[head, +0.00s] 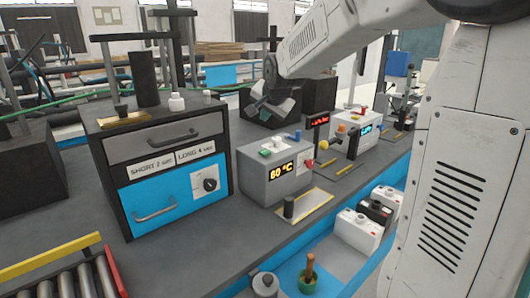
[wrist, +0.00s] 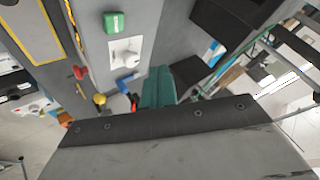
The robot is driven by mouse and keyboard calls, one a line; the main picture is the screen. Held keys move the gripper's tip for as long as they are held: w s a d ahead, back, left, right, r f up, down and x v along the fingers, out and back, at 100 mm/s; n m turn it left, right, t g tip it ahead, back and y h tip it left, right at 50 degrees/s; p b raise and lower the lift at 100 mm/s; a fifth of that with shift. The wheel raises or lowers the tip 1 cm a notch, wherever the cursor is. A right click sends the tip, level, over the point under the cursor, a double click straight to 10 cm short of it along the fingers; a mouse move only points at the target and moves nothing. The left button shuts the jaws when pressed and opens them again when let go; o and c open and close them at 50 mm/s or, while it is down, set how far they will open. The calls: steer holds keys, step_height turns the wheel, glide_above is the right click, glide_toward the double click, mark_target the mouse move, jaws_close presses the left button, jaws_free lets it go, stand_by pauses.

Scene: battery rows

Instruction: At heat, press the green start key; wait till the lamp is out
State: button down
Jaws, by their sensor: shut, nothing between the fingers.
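A grey box (head: 262,182) stands on the bench, and its front display (head: 281,171) reads 60 °C in yellow. The green key (head: 265,153) is on its top face. In the wrist view the green key (wrist: 114,23) lies at the top, apart from my fingers. Beside it is a white plate with a small fitting (wrist: 125,51); I cannot tell whether this is the lamp or whether it is lit. My gripper (head: 266,104) hangs above and behind the box, touching nothing that I can see. Its teal fingers (wrist: 157,88) are shut and empty.
A blue lever (wrist: 128,77), a red knob (head: 309,163) and a yellow ball (head: 341,128) are close by. A small red display (head: 318,121) stands on a post behind the box. A drawer cabinet (head: 164,172) stands to the left. A yellow-edged plate (head: 316,207) lies in front.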

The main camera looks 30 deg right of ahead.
mark_target(265, 153)
steer(key=shift+w+d, duration=0.15)
steer(key=shift+w, duration=0.1)
steer(key=shift+f, duration=4.4)
steer(key=shift+f, duration=0.15)
steer(key=shift+f, duration=0.25)
steer(key=shift+f, duration=0.4)
steer(key=shift+r, duration=0.85)
